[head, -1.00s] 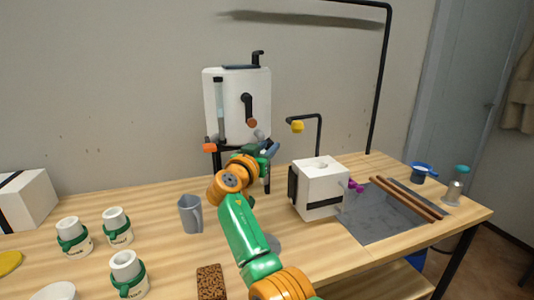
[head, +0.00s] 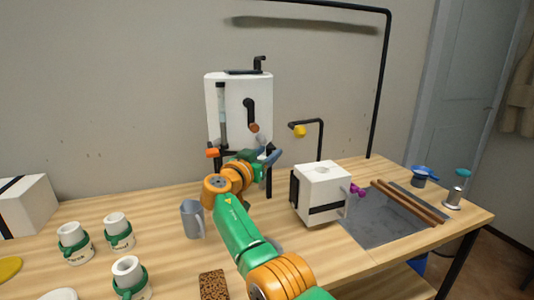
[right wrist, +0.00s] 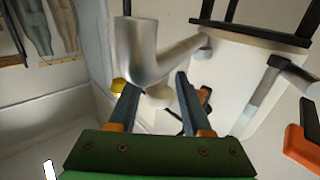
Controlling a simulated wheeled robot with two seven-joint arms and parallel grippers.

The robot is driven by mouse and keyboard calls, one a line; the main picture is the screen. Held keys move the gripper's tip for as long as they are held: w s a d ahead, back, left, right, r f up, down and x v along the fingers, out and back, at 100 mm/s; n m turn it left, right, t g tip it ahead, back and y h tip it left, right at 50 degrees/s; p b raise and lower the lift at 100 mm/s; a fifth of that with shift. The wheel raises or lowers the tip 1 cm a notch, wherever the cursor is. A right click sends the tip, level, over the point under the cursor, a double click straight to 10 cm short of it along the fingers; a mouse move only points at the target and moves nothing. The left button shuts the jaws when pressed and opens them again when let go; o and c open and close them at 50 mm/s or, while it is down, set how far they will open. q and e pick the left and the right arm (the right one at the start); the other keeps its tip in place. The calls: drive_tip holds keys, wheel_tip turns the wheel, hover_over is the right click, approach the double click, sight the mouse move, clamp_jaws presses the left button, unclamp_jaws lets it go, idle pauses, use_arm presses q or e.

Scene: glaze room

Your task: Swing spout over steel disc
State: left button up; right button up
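The silver spout (right wrist: 145,55) is a bent metal pipe in the right wrist view, its end between or just beyond my right gripper's (right wrist: 158,98) fingers. The fingers stand apart with gaps beside the pipe, so they look open. In the head view my right gripper (head: 266,157) is in front of the lower part of the white tank (head: 233,104) and hides the spout there. The steel disc (head: 277,243) is a small grey round on the table, partly hidden by my right arm. My left gripper is not in view.
An orange handle (head: 213,153) is left of my gripper. A grey pitcher (head: 192,220) stands left of my forearm, a white box (head: 322,190) to the right. Several green-banded mugs (head: 118,231) stand at left. A cork block (head: 213,286) lies in front.

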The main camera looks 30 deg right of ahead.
drive_tip(key=shift+o, duration=0.3)
drive_tip(key=shift+w+d+f, duration=0.1)
drive_tip(key=shift+w, duration=0.05)
drive_tip(key=shift+s+a+b, duration=0.2)
drive_tip(key=shift+a+b, duration=0.1)
drive_tip(key=b+v, duration=0.3)
drive_tip(key=v, duration=0.3)
drive_tip(key=shift+a, duration=0.2)
drive_tip(key=shift+s, duration=0.1)
